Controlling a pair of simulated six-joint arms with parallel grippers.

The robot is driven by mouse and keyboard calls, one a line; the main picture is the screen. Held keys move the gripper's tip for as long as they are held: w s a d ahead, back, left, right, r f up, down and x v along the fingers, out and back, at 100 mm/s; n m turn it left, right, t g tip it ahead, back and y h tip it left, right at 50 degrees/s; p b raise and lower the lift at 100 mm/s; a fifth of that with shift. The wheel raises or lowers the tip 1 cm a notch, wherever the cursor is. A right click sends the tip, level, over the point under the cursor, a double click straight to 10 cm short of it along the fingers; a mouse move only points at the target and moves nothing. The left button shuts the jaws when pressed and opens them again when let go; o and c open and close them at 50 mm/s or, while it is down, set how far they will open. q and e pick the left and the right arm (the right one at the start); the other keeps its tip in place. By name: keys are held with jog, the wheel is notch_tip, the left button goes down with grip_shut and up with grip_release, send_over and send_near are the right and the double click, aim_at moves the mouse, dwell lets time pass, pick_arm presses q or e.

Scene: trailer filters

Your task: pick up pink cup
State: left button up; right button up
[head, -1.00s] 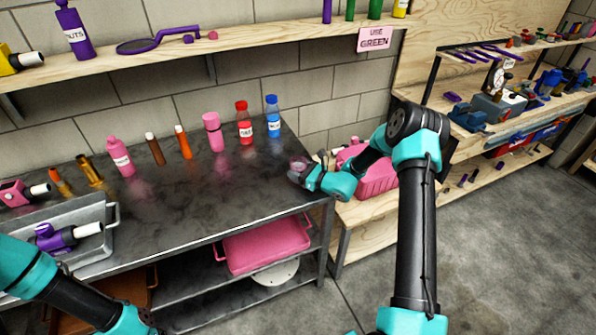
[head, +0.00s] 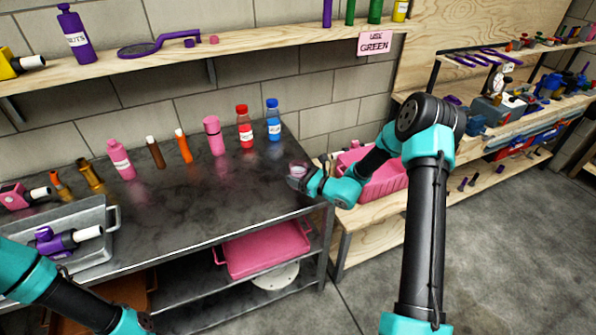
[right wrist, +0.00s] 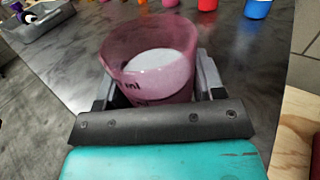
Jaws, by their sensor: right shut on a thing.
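The pink cup (right wrist: 150,60) is translucent, with dark marks on its side and a pale round bottom showing inside. It stands upright between the two fingers of my right gripper (right wrist: 155,92), which is shut on it. In the head view the cup (head: 298,169) is small, at the right end of the dark metal table (head: 215,190), with my right gripper (head: 302,178) at it. I cannot tell whether the cup touches the table top. My left arm comes in at the lower left of the head view, and its gripper is out of the frame.
Several bottles stand along the back of the table, including a pink flask (head: 214,136), a red bottle (head: 245,128) and a blue bottle (head: 273,120). A metal tray (head: 85,218) is at the left. A pink bin (head: 385,186) stands on the wooden bench to the right. The table's middle is clear.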

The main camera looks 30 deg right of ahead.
jog(key=s+a+r, duration=0.1)
jog(key=s+a, duration=0.4)
jog(key=s, duration=0.5)
dwell(0.4)
jog(key=shift+a, duration=0.15)
dwell(0.6)
jog(key=w+a+r+m+t+h, duration=0.2)
jog(key=w+a+r+m+h, duration=0.1)
jog(key=w+a+r+h, duration=0.1)
jog(key=shift+w+a+r, duration=0.85)
jog(key=shift+w+a, duration=0.15)
jog(key=shift+a, duration=0.5)
